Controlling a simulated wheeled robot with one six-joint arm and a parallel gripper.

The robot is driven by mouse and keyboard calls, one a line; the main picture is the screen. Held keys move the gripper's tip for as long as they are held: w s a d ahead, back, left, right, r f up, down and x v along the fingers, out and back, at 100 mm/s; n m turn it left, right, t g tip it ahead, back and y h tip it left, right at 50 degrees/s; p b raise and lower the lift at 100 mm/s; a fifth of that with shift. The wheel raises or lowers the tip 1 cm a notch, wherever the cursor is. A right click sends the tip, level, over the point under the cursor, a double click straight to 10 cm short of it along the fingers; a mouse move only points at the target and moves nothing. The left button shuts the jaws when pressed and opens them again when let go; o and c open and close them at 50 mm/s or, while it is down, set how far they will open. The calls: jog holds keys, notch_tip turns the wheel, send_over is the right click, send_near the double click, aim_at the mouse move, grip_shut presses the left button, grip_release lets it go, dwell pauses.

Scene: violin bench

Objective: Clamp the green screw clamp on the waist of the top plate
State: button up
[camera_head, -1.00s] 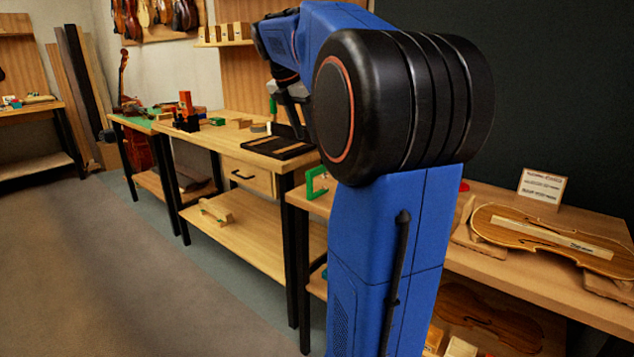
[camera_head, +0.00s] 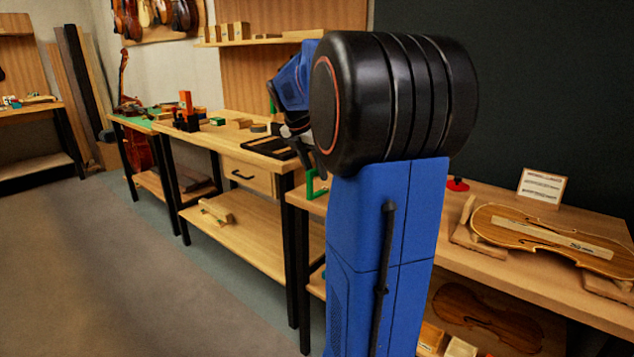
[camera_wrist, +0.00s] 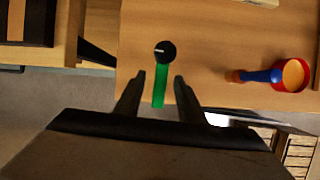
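The green screw clamp (camera_wrist: 159,95) shows in the wrist view as a green bar with a round black knob at its upper end, at the bench edge. In the head view, the green clamp (camera_head: 312,187) is partly hidden behind my arm. My gripper (camera_wrist: 158,78) is open, with one finger on each side of the clamp's green bar and a visible gap on both sides.
A white card (camera_head: 541,186) stands behind the plate. A dark tray (camera_head: 262,149) lies on the neighbouring bench.

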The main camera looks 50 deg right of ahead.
jog(key=shift+x, duration=0.9)
grip_shut()
jog(key=shift+r, duration=0.1)
